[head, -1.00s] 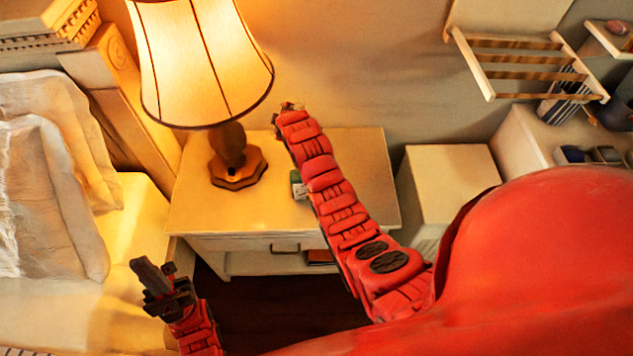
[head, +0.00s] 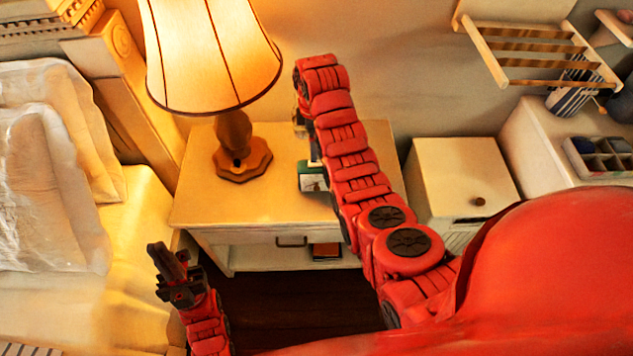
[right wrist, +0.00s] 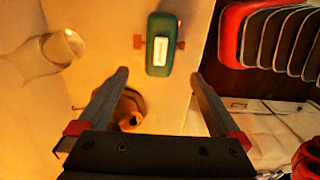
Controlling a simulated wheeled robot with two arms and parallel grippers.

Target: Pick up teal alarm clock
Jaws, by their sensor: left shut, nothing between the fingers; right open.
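The teal alarm clock (head: 312,178) sits on the nightstand (head: 213,205), right of the lamp base, and is partly hidden by my right arm in the head view. In the right wrist view the clock (right wrist: 160,52) shows from above, just beyond the fingertips and roughly centred between them. My right gripper (right wrist: 158,74) is open and empty, with its fingers pointing toward the clock. In the head view it is mostly hidden behind the arm. My left gripper (head: 168,258) is shut and empty, low between the bed and the nightstand.
A lit lamp (head: 235,150) stands left of the clock; its base (right wrist: 131,112) shows near the left finger in the right wrist view. A bed (head: 140,225) is at the left. A white cabinet (head: 460,175) stands at the right. The nightstand's front left top is clear.

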